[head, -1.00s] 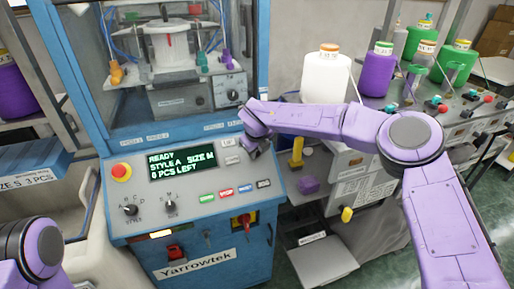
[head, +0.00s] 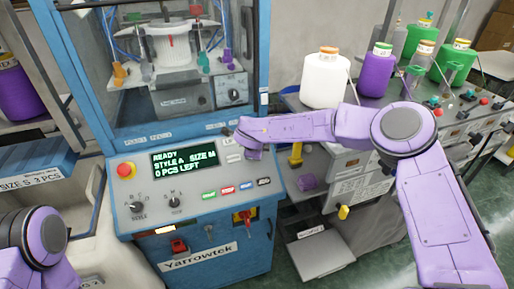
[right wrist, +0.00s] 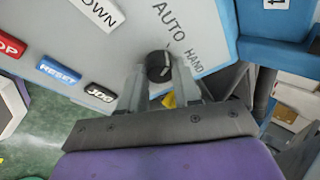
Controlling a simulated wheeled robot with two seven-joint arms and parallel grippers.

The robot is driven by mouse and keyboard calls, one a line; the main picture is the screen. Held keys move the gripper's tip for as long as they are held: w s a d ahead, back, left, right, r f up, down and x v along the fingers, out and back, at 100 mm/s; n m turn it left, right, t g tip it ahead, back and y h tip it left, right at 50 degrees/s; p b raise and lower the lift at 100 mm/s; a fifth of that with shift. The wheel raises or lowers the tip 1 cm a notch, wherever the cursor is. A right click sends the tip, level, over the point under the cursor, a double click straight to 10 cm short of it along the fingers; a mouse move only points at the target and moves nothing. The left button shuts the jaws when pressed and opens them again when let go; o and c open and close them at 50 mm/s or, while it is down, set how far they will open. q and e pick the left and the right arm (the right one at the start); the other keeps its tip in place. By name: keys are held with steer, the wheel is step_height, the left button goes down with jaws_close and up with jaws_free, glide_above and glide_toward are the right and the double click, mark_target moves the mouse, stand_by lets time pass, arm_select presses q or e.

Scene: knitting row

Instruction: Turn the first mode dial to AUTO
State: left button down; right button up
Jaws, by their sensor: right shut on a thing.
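The mode dial (right wrist: 158,66) is a round black knob on the grey panel, with the words AUTO and HAND printed beside it in the right wrist view. My right gripper (right wrist: 160,78) has one finger on each side of the dial and is shut on it. I cannot clearly tell which word the dial's pointer faces. In the head view my right gripper (head: 250,152) is at the right edge of the blue Yarrowtek machine's panel (head: 190,195), and the dial is hidden behind it. My left arm shows at the lower left, but its gripper is out of view.
On the panel are a red emergency button (head: 126,170), a green-lettered display (head: 186,159), two other black knobs and a row of coloured buttons, including a blue RESET button (right wrist: 59,73). Yarn cones, one white (head: 325,80), stand on the bench to the right.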

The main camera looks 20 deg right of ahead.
steer(key=shift+n, duration=0.3)
steer(key=o, duration=1.1)
steer(key=shift+c, duration=0.2)
steer(key=b+v, duration=0.3)
steer(key=v, duration=0.7)
steer(key=shift+r, duration=0.2)
steer(key=shift+s+a, duration=0.15)
steer(key=shift+s, duration=0.05)
